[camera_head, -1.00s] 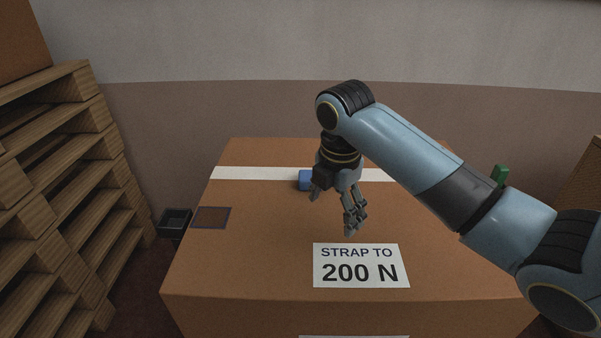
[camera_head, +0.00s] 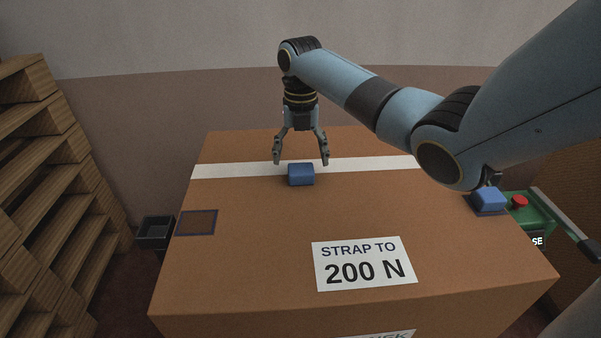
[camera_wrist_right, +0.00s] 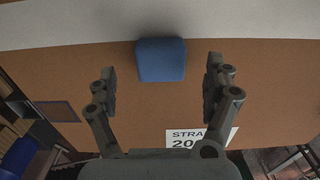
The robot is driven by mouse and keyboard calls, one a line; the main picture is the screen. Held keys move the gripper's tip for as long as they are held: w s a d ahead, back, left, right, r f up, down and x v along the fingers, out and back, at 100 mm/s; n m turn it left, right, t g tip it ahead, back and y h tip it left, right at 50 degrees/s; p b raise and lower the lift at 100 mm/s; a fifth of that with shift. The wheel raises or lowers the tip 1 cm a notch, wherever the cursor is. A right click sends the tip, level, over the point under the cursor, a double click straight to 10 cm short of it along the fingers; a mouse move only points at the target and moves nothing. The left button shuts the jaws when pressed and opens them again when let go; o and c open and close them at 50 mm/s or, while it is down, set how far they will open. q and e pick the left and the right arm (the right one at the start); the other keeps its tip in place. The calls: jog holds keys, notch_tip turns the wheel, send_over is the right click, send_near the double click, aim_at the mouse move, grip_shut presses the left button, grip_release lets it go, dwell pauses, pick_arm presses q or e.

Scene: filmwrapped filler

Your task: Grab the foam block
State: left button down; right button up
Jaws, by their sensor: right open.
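A blue block (camera_head: 301,175), which looks like the foam block, sits on top of the large brown carton (camera_head: 250,255), at the front edge of a white stripe. It also shows in the wrist view (camera_wrist_right: 161,60), top centre, in line with the gap between my fingers. My right gripper (camera_head: 301,161) is open and empty, pointing down above the carton, with a finger to either side of the block in the picture. Its spread fingers also show in the wrist view (camera_wrist_right: 162,80). No contact with the block shows. My left gripper is out of view.
A second blue block (camera_head: 488,199) sits on a dark square at the carton's right edge, beside a green unit with a red button (camera_head: 519,202). A dark-framed square (camera_head: 197,222) and a black bin (camera_head: 155,232) are left. Stacked pallets (camera_head: 35,190) stand far left.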

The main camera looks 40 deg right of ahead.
aim_at(301, 168)
notch_tip(301, 168, down, 4)
jog(key=shift+s+a+b, duration=0.1)
jog(key=shift+s+b, duration=0.05)
jog(key=shift+b, duration=0.15)
jog(key=shift+r, duration=0.1)
jog(key=c, duration=1.1)
